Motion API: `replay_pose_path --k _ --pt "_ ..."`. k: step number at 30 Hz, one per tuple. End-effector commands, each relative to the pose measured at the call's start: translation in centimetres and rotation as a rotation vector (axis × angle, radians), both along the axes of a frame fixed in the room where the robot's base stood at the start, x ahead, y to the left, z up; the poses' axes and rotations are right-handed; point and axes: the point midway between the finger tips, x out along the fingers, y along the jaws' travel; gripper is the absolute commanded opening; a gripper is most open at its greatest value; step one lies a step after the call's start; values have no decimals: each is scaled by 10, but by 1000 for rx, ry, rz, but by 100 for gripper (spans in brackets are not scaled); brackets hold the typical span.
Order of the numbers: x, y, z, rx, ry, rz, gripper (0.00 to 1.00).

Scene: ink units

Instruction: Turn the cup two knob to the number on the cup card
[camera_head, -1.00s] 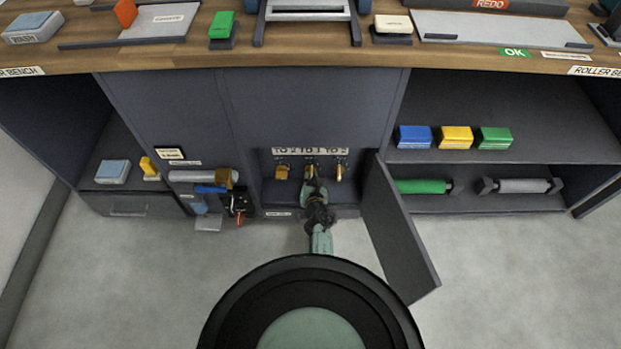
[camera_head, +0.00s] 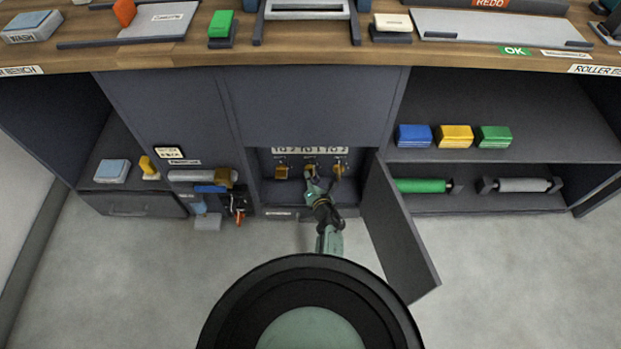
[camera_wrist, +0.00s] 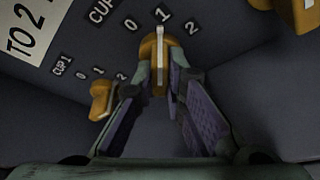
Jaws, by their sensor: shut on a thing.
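Three orange knobs sit in the open cabinet bay. The cup two knob (camera_wrist: 153,50) is the middle one in the wrist view, with 0, 1 and 2 around it. Its white line points at the 1. My gripper (camera_wrist: 160,68) is shut on this knob, one finger on each side.
An open cabinet door (camera_head: 397,225) stands just right of my arm. The left knob (camera_head: 282,172) is close beside my gripper. A white label strip (camera_head: 310,150) is above the knobs. Floor in front is clear.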

Motion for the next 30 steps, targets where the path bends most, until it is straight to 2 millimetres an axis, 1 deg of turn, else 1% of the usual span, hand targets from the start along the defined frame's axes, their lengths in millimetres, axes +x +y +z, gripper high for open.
replay_pose_path --k 6,17,18,26,30 --pt "0 0 0 39 -1 1 0" --pt "0 0 0 43 0 0 0" --pt "0 0 0 42 0 0 14" --pt "0 0 0 42 -1 -1 31" --pt "0 0 0 42 -1 -1 32"
